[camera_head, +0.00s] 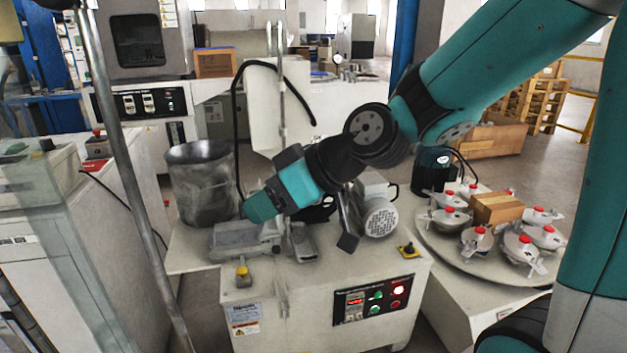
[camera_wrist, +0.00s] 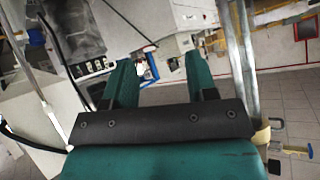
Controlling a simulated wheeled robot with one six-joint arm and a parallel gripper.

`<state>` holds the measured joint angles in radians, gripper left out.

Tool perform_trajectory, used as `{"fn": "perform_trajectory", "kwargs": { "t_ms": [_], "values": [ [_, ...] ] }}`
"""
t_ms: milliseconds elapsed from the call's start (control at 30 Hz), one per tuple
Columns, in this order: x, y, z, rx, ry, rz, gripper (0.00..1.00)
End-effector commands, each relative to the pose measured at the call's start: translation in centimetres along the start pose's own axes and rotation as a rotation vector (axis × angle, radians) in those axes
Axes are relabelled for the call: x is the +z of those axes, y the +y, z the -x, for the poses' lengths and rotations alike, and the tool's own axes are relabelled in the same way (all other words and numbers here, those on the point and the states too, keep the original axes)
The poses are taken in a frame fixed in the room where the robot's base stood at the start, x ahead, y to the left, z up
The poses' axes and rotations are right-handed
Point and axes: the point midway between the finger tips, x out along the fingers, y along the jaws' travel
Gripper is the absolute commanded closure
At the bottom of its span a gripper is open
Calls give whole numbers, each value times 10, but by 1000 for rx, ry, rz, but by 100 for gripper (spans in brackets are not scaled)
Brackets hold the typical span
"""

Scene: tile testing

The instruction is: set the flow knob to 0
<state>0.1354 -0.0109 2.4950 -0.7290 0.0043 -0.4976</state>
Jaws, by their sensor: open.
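No flow knob can be made out for certain, and no scale or 0 mark is readable. A small yellow-and-black knob or switch (camera_head: 408,250) sits on the right front of the white machine top in the head view. Another yellow piece with a dark top (camera_head: 243,276) is at its front left edge. My gripper (camera_wrist: 160,72) shows in the wrist view with two teal fingers spread wide and nothing between them. In the head view my arm's teal end hangs over the left part of the machine top; its fingertips cannot be made out clearly there.
The white machine's front panel (camera_head: 372,300) has a red display and lit buttons. A grey metal bucket (camera_head: 200,185) stands left of my arm's end. A round table (camera_head: 500,272) with red-capped pieces is at right. A metal pole (camera_head: 125,175) stands at left.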

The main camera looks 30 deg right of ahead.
Motion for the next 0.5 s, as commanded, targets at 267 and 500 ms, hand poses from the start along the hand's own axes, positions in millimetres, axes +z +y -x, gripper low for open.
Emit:
{"fn": "perform_trajectory", "kwargs": {
  "t_ms": [267, 500],
  "values": [
    [54, 216, 1, 592, 509, 63, 48],
    [81, 279, 40, 871, 595, 75, 48]
  ]
}}
